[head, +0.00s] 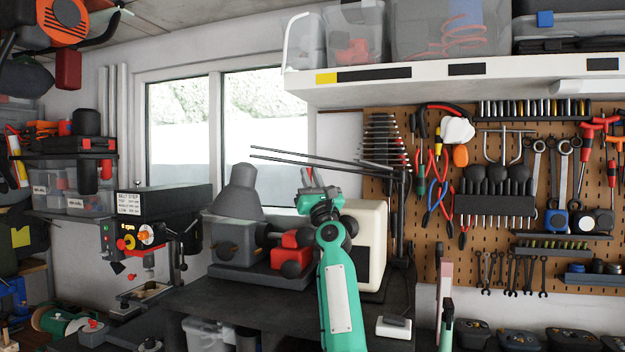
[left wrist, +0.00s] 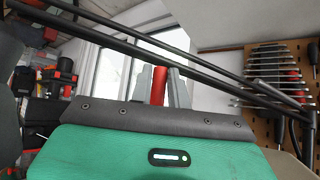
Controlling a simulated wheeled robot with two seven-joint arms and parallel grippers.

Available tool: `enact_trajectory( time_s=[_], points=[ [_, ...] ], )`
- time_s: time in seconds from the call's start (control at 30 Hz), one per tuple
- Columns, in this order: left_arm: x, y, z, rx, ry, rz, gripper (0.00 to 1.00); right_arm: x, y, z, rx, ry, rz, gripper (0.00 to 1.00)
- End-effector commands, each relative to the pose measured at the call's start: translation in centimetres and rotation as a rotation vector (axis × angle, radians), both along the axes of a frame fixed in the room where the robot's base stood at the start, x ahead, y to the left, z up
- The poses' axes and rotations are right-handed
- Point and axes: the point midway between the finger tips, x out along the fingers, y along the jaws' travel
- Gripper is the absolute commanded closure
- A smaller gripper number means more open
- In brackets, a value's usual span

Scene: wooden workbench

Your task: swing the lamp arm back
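The lamp has a grey cone-shaped shade (head: 240,192) at the middle left of the head view. Its arm of two thin dark rods (head: 325,161) runs right to an upright post (head: 402,205) by the pegboard. In the left wrist view the rods (left wrist: 215,66) cross above the gripper. A red grip (left wrist: 158,86) shows just under the rods there. My left gripper (head: 312,180) is just below the rods in the head view. In the left wrist view its fingers (left wrist: 160,88) stand either side of the red grip; I cannot tell whether they press on it. My right gripper is not seen.
A drill press (head: 150,230) stands left on the dark bench (head: 230,300). A grey and red machine (head: 290,250) and a cream box (head: 365,245) stand by my left arm. A shelf (head: 440,80) with bins hangs above; a tool pegboard (head: 470,150) is at right.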

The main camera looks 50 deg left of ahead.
Motion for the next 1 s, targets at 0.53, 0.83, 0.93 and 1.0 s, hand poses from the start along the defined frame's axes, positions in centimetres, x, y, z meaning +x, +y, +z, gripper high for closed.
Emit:
enact_trajectory(
  time_s=[0.53, 0.83, 0.93, 1.0],
  points=[
    [0.0, 0.0, 0.1, 0.001, -0.001, -0.001, 0.62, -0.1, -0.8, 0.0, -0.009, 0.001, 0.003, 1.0],
    [-0.5, -2.1, -2.4, 0.0, -0.001, -0.003, 0.62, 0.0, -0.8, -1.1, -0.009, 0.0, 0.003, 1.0],
    [-0.9, -3.6, -4.0, -0.001, -0.002, -0.005, 0.62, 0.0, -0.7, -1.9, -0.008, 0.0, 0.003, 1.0],
    [-1.2, -4.8, -5.3, 0.0, -0.001, -0.004, 0.62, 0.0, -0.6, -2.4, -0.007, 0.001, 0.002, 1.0]
  ],
)
